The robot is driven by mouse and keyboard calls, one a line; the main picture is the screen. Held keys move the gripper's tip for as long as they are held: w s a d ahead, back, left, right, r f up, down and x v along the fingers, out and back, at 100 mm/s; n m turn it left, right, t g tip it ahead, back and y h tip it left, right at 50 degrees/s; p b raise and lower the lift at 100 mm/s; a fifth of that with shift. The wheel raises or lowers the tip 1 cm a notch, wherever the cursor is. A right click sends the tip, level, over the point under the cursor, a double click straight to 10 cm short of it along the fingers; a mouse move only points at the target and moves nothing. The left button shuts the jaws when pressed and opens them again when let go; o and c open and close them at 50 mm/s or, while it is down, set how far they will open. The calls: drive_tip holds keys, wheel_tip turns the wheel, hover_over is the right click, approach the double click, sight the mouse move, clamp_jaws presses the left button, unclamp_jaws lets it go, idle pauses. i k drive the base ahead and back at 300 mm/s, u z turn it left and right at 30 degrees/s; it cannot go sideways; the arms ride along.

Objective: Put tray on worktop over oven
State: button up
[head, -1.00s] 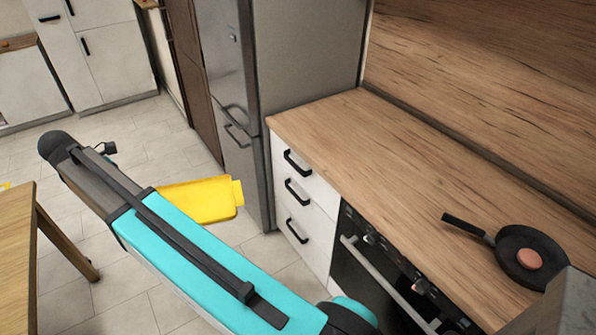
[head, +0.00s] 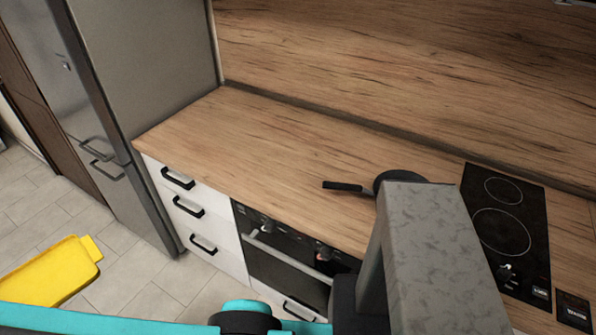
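The yellow tray (head: 48,272) shows at the lower left, in front of the fridge and above the floor tiles. Its left part is cut off by the frame edge and its near side is close to my teal arm. My gripper is out of view, so its hold on the tray cannot be seen. The oven (head: 282,262) is built in below the counter, right of the white drawers. The wooden worktop (head: 285,180) above it is bare left of the pan.
A dark frying pan (head: 398,178) lies on the worktop, partly hidden by my grey column. A black hob (head: 503,232) is further right. A tall grey fridge (head: 150,80) bounds the worktop's left end. A wooden splashback (head: 400,70) rises behind.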

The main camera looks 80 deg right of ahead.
sight(285, 171)
drive_tip(key=z, duration=0.1)
drive_tip(key=i, duration=1.75)
drive_tip(key=z, duration=2.05)
